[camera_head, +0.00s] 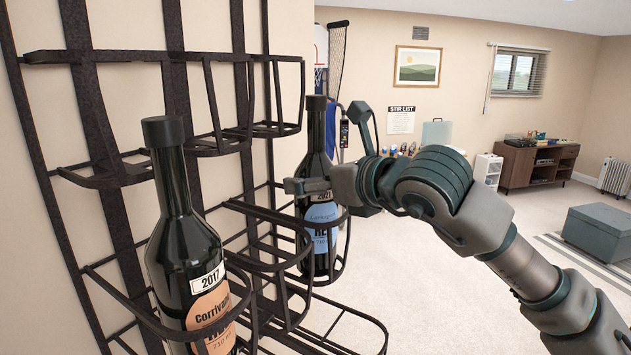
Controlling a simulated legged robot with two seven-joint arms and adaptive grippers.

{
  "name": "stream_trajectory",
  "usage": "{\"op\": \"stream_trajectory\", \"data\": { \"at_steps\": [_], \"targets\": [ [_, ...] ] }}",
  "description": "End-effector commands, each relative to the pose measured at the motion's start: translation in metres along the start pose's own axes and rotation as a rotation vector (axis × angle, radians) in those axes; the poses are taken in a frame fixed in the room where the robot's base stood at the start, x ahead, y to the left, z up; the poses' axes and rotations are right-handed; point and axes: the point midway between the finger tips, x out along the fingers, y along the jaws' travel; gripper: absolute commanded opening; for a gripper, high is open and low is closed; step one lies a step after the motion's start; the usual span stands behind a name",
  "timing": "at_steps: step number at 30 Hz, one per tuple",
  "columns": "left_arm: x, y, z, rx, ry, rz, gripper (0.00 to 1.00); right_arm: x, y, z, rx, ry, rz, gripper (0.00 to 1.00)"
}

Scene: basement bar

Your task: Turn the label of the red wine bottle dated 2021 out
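The dark red wine bottle dated 2021 (316,165) stands upright in a wire ring at the right side of the black rack. Its white date tag and light blue label face toward me and slightly right, partly covered by my gripper and the rack wire. My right gripper (331,150) is at this bottle with its fingers spread apart. One finger crosses the front of the bottle at the date tag, and the other stands up to the right of the bottle. I cannot tell whether either finger touches the glass. My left gripper is not in view.
A second dark bottle dated 2017 (185,240), with an orange label, stands in the rack close on the left. The black wire rack (95,180) has several empty rings. Open floor lies to the right, with a grey ottoman (597,231) and a brown cabinet (518,166) farther back.

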Motion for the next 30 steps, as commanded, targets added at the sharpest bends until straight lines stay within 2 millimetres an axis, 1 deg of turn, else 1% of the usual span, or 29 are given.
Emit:
{"op": "stream_trajectory", "data": {
  "at_steps": [4, 5, 6, 8, 9, 11, 17, 30],
  "targets": [
    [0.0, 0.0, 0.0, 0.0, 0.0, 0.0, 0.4, 0.0, 0.0, 0.0, 0.0, 0.0, 0.0, 0.94],
    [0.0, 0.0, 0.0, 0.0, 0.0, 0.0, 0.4, 0.0, 0.0, 0.0, 0.0, 0.0, 0.0, 0.91],
    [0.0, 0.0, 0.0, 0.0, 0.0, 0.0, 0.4, 0.0, 0.0, 0.0, 0.0, 0.0, 0.0, 0.81],
    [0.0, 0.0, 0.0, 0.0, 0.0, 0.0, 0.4, 0.0, 0.0, 0.0, -0.001, 0.0, 0.0, 0.66],
    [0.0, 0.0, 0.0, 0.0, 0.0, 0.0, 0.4, 0.0, 0.0, 0.0, -0.001, 0.0, 0.0, 0.56],
    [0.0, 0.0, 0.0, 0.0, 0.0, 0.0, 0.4, 0.0, 0.0, 0.0, -0.001, 0.0, 0.0, 0.43],
    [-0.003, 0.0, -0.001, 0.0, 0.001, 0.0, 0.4, 0.0, -0.001, 0.001, -0.003, 0.002, 0.012, 0.42],
    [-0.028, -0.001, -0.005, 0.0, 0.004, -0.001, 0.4, 0.0, 0.0, 0.002, -0.038, 0.004, 0.156, 0.42]
  ]
}}
